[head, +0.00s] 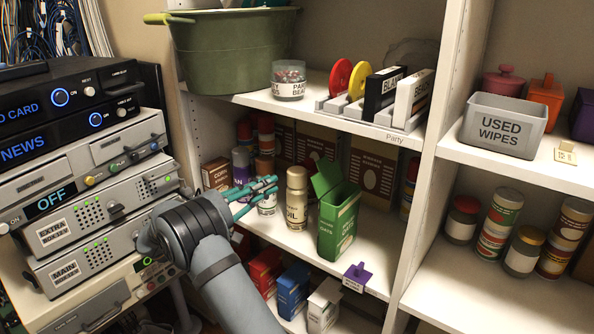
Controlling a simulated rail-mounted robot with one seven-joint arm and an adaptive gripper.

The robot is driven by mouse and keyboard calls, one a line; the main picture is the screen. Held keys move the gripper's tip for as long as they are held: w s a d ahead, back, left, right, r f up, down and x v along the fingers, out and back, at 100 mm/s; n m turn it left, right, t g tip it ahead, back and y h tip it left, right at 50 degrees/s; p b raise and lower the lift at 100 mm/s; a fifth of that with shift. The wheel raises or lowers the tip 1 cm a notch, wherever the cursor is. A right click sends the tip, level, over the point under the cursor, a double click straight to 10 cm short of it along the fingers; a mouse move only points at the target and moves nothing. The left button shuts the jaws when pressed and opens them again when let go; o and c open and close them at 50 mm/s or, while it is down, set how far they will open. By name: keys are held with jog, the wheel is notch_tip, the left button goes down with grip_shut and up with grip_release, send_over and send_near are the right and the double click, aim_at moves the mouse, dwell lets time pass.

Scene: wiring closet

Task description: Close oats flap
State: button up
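The green oats box (339,222) stands upright on the middle shelf, right of centre in the head view. Its green flap (326,178) stands raised at the top left, so the box is open. My gripper (272,185) has teal fingers and is left of the box, in front of several cans. The fingers look spread, with nothing held between them. A gap shows between the gripper and the box, where the oil can stands.
A cream oil can (296,200) stands just left of the box. A purple item on a label (356,276) sits at the shelf edge in front. Dark cartons (372,178) stand behind. An upright divider (425,180) is to the right.

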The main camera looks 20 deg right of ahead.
aim_at(326, 174)
jog(key=shift+w+d+r, duration=0.1)
jog(key=shift+d, duration=0.25)
jog(key=shift+c, duration=1.2)
jog(key=x, duration=0.9)
jog(key=shift+d, duration=0.3)
grip_shut()
jog(key=s+r, duration=0.1)
jog(key=s+d, duration=0.1)
jog(key=s, duration=0.1)
jog(key=shift+d+r, duration=0.2)
jog(key=shift+r, duration=0.15)
